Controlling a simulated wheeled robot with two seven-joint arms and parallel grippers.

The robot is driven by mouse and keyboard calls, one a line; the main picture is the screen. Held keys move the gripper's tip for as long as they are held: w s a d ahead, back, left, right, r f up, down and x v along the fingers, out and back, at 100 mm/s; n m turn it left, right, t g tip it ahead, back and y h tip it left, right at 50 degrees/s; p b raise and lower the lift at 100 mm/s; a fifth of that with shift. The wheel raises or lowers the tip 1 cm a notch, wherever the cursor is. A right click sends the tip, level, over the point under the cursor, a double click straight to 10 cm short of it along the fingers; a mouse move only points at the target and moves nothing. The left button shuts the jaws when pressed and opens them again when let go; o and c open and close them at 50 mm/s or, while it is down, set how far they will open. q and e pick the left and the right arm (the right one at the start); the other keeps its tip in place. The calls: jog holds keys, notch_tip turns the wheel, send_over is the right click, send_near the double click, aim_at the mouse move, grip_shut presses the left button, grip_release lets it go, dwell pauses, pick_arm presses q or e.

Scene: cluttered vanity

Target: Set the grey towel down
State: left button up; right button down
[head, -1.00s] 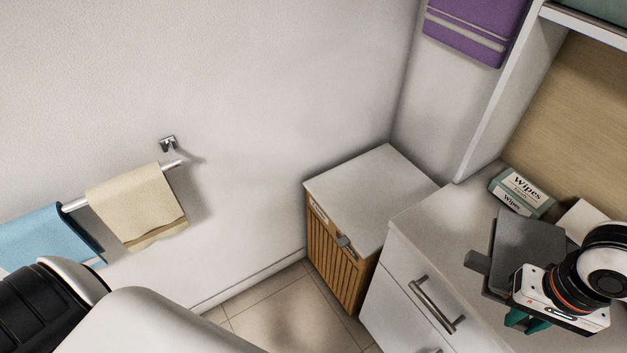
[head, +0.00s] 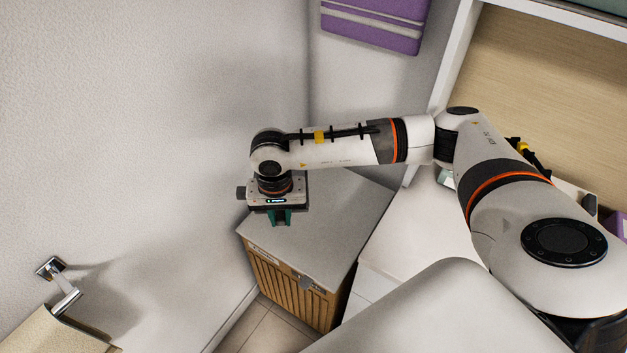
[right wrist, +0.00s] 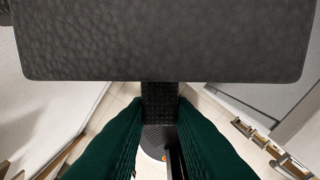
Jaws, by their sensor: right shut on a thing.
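The grey towel (right wrist: 160,40) is a dark, textured folded slab across the top of the right wrist view. My right gripper (head: 281,217) has green fingers pointing down above the top of the wooden hamper (head: 290,288). It is shut on the towel. In the head view the gripper and arm mostly hide the towel, so I cannot tell whether it touches the hamper top. My left gripper is out of view.
The hamper's flat grey top (head: 335,225) looks clear where visible. A white counter (head: 425,215) stands to its right and a wall to its left. A purple towel (head: 375,22) hangs above. A beige towel (head: 45,335) hangs at lower left.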

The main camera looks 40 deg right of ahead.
jog(key=w+d+f+m+b, duration=0.1)
jog(key=d+f+m, duration=0.15)
jog(key=f, duration=0.45)
jog(key=w+d+f+m+b, duration=0.15)
jog(key=f+m, duration=0.25)
jog(key=f, duration=0.4)
jog(key=p, duration=0.1)
send_over(299, 256)
jog(key=shift+m, duration=0.35)
notch_tip(299, 256, down, 7)
jog(key=shift+f, duration=2.4)
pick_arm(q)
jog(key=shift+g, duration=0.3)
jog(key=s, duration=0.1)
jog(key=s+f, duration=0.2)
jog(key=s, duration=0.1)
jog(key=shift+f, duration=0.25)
pick_arm(e)
jog(key=c, duration=1.7)
grip_release()
jog(key=shift+f, duration=0.15)
jog(key=o, duration=0.4)
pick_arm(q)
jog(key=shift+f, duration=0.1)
pick_arm(e)
jog(key=shift+o, duration=0.2)
